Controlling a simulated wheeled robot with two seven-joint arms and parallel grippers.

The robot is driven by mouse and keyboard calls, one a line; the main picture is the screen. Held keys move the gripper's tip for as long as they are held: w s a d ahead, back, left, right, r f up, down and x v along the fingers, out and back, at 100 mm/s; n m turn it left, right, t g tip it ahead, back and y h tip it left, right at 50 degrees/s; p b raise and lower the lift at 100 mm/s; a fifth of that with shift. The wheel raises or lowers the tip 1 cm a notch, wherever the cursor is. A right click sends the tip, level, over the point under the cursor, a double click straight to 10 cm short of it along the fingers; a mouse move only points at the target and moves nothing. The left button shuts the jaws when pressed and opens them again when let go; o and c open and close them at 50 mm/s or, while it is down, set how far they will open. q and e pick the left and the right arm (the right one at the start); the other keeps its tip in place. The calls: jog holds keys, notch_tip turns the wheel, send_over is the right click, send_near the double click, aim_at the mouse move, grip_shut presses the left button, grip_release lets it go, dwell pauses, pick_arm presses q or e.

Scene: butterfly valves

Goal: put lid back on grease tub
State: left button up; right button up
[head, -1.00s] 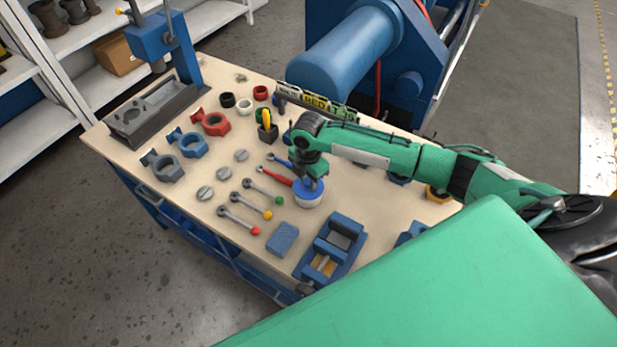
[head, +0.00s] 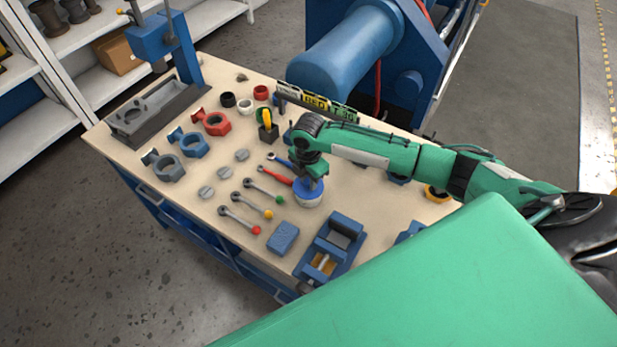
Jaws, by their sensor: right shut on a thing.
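The grease tub (head: 307,202) is a small white tub standing on the workbench, near the middle of the head view. A blue lid (head: 309,189) is at the top of the tub; whether it is fully seated I cannot tell. My right gripper (head: 311,181) points down over the tub and is shut on the blue lid. The fingertips are small and partly hidden by the wrist. My left gripper is not in view.
The workbench (head: 215,265) holds several lever handles (head: 262,191) left of the tub, a blue sponge-like block (head: 283,237) and a blue vise (head: 330,247) in front. Valve bodies (head: 190,143) stand farther left. A blue machine (head: 345,50) stands behind.

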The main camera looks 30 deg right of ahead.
jog(key=shift+p, duration=0.4)
dwell(0.3)
jog(key=shift+f+p, duration=0.15)
jog(key=shift+p, duration=0.15)
dwell(0.8)
jog(key=shift+p, duration=0.35)
dwell(0.4)
dwell(0.4)
jog(key=o, duration=1.5)
jog(key=shift+r+p, duration=3.55)
jog(key=shift+p, duration=0.05)
